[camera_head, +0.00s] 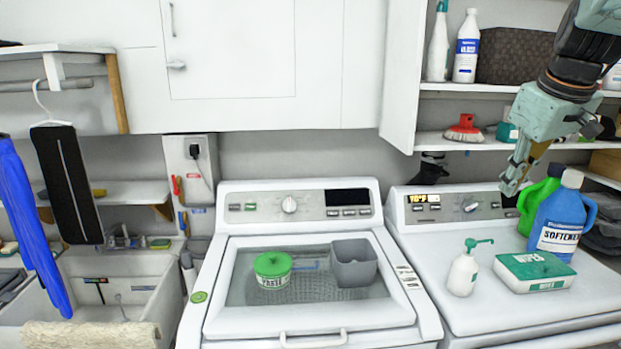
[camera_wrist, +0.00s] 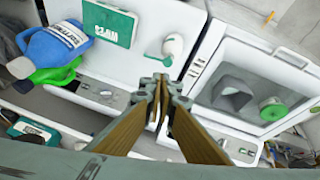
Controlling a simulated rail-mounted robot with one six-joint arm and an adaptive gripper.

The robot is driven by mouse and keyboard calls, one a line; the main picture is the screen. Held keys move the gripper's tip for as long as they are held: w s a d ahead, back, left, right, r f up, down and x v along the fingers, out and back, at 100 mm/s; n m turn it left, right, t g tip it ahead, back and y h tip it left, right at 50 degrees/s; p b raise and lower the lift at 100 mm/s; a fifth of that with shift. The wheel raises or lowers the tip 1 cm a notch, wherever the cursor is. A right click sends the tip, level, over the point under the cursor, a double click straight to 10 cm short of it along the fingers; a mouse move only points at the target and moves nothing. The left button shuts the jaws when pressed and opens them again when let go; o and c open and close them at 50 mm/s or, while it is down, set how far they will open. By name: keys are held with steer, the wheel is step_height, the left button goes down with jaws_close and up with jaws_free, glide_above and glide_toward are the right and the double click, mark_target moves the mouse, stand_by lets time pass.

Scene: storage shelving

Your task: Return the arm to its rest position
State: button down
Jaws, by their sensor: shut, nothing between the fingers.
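My gripper (camera_head: 514,178) is at the right in the head view, hanging above the back of the right-hand machine, in front of the shelves. It also shows in the wrist view (camera_wrist: 160,82), where its fingertips are together with nothing between them. In the head view it is just left of the green bottle (camera_head: 538,196) and the blue softener jug (camera_head: 562,222). I cannot tell how far it is from the green bottle in depth.
A white pump bottle (camera_head: 462,274) and a green wipes box (camera_head: 534,271) stand on the right machine. A green-lidded tub (camera_head: 272,270) and a grey bin (camera_head: 353,263) sit on the left machine's lid. Shelves (camera_head: 470,140) with bottles and a brush are behind my arm.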

steer(key=s+a+r+n+t, duration=0.1)
steer(key=s+a+r, duration=0.3)
steer(key=a, duration=0.5)
steer(key=s+a+r+n+t, duration=0.1)
steer(key=s+a+r, duration=0.3)
steer(key=a, duration=0.5)
steer(key=s+a+f+m+g, duration=0.1)
steer(key=s+a+f, duration=0.2)
steer(key=s, duration=0.6)
steer(key=s+a+f+m+g, duration=0.1)
steer(key=s+a+f+m, duration=0.1)
steer(key=s+f, duration=0.5)
steer(key=s+a+f+m, duration=0.1)
steer(key=s+a+f, duration=0.3)
steer(key=s, duration=0.6)
steer(key=shift+s+a+f+g+y+b, duration=0.3)
steer(key=shift+s+f+g+y+b, duration=0.1)
steer(key=shift+f, duration=0.55)
